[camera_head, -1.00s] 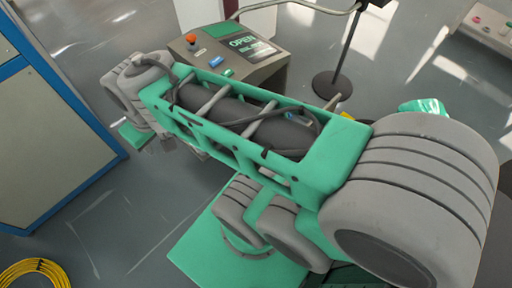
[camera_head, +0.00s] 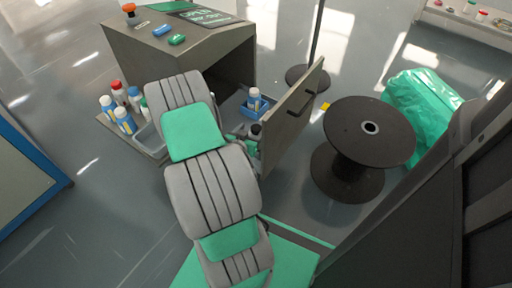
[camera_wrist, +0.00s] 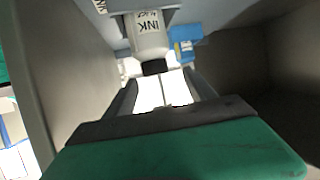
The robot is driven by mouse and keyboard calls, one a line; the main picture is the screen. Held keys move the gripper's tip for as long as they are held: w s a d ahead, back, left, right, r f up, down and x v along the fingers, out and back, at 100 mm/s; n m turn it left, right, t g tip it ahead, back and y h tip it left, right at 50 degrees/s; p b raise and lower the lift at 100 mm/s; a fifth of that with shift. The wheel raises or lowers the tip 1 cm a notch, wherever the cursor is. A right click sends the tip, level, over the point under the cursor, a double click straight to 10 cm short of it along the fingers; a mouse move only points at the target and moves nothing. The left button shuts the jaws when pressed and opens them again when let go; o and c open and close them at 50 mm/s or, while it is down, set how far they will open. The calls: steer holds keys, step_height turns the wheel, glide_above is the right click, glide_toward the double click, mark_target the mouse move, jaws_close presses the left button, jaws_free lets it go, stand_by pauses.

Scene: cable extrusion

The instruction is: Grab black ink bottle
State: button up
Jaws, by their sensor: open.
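A pale ink bottle (camera_wrist: 150,38) with a black cap and the printed word INK is in the wrist view, just ahead of my fingertips. Its cap points toward my gripper (camera_wrist: 164,92), which is open with its fingers spread. Bottle and fingers look close; I cannot tell whether they touch.
The open panel (camera_head: 292,118) stands close beside my arm. Several bottles (camera_head: 124,120) stand in a tray at left. The console (camera_head: 180,45) is behind; a black spool (camera_head: 368,130) is at right.

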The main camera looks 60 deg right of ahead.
mark_target(258, 125)
steer(key=x, duration=0.2)
steer(key=b+x, duration=0.1)
steer(key=x, duration=0.1)
steer(key=b+x, duration=0.1)
steer(key=x, duration=0.2)
steer(key=shift+s+f, duration=0.25)
steer(key=shift+s, duration=0.1)
jaws_close()
steer(key=shift+r, duration=0.1)
stand_by(0.4)
